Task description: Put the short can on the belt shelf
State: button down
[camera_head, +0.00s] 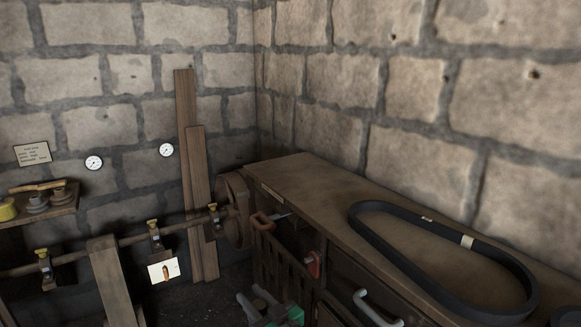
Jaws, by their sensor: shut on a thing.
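My gripper (262,303) shows at the bottom edge, low in front of the bench, partly cut off by the frame. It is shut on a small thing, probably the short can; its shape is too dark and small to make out. A green part (294,315) shows at the gripper. A large black belt loop (392,252) lies flat on top of the long brown bench (305,178) at the right, which looks like the belt shelf. My gripper is apart from the bench top and below it.
A wall shelf (55,208) at the left carries a yellow round thing (7,210) and small parts. A pipe with yellow-topped valves (154,236) runs to a wheel (235,208) at the bench end. A red handle (313,265) sticks out. The bench's far left end is bare.

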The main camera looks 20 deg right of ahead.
aim_at(313, 180)
jog(key=i, duration=0.95)
jog(key=u, duration=0.15)
